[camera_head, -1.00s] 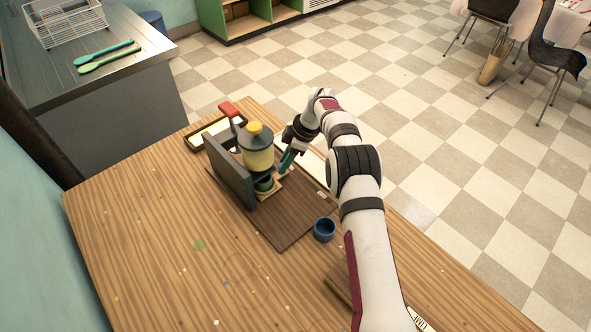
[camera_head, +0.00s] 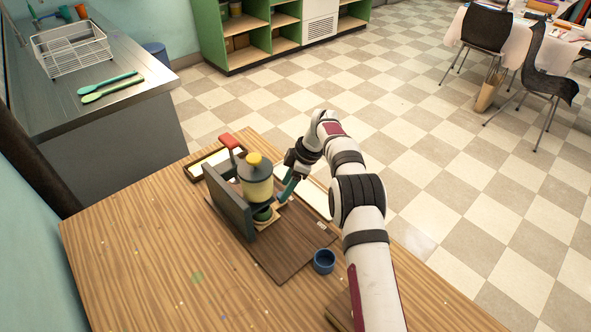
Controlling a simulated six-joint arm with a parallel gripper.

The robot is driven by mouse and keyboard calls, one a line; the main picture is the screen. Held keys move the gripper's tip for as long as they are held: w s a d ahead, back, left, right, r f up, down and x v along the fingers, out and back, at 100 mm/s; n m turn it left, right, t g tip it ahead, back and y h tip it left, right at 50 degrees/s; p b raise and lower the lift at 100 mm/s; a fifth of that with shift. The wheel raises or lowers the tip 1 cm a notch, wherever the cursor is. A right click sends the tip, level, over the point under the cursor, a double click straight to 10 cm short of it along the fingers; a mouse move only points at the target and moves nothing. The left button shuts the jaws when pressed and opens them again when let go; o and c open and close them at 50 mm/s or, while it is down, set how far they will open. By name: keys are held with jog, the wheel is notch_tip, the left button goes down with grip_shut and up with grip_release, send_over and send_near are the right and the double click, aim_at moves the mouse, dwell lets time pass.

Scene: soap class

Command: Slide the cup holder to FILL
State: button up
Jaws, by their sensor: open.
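The dispenser (camera_head: 257,185), a yellow bottle with a grey collar and yellow top, stands against a dark upright panel (camera_head: 231,203) on a dark brown board. Under it is the small tan cup holder (camera_head: 268,222), with a green cup (camera_head: 262,213) in it. My gripper (camera_head: 285,193) reaches down from the right, its teal fingers pointing at the holder's right side, close to it. The jaws are open. Whether a finger touches the holder cannot be told, and the holder's back part is hidden.
A blue cup (camera_head: 323,261) stands at the board's front right corner. A tray with a red-handled thing (camera_head: 229,141) lies behind the panel. My arm covers the table's right side.

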jog(key=v, duration=1.3)
jog(key=s+d+r+m+h, duration=0.1)
jog(key=s+d+r+m, duration=0.1)
jog(key=s+r+m, duration=0.55)
jog(key=s+d+r+m, duration=0.3)
jog(key=s+r+m, duration=0.1)
jog(key=s, duration=0.7)
jog(key=s+d+f+m, duration=0.1)
jog(key=s+m, duration=0.3)
jog(key=s, duration=0.4)
jog(key=s+f+m+h, duration=0.1)
jog(key=s+f+m, duration=0.3)
jog(key=s, duration=0.4)
jog(key=s+d+f+m, duration=0.1)
jog(key=s+m, duration=0.3)
jog(key=s, duration=0.4)
jog(key=shift+s+d+f+h, duration=0.25)
jog(key=shift+d+f+h, duration=0.05)
jog(key=shift+f, duration=0.45)
